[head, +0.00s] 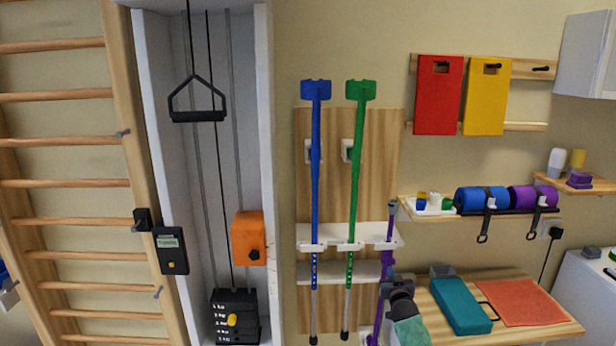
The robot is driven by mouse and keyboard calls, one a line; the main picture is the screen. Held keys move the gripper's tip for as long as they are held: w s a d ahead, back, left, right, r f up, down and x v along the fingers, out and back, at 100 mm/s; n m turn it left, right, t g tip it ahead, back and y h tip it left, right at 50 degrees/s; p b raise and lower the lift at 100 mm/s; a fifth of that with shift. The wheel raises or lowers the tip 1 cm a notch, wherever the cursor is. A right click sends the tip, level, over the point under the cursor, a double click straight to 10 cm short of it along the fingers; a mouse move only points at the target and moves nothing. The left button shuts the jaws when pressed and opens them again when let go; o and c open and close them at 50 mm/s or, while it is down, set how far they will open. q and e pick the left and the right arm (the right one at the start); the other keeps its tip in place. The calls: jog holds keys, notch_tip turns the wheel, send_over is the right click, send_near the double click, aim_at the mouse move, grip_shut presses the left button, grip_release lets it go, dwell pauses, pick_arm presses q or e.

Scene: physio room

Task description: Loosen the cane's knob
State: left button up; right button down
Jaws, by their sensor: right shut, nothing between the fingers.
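A purple cane (389,229) with a grey top stands in the white rack (324,237), at the right of a blue crutch (315,180) and a green crutch (356,190). My right gripper (388,285) is at the lower part of the purple cane, shut and with nothing held. It overlaps the shaft in the picture; I cannot tell whether it touches. I cannot make out the cane's knob, and the gripper hides part of the shaft. My left gripper is not in view.
A wooden table (550,325) at lower right holds a teal case (460,304) and an orange mat (520,302). A shelf (408,210) with blue and purple rolls is above it. A pulley tower (150,90) and wall bars (60,184) stand left.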

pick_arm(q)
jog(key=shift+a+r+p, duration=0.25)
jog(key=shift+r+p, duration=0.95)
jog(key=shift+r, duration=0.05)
pick_arm(e)
jog(key=s, duration=0.6)
jog(key=shift+d+f, duration=0.15)
jog(key=shift+f, duration=0.05)
jog(key=shift+s+f, duration=0.1)
jog(key=shift+f, duration=0.05)
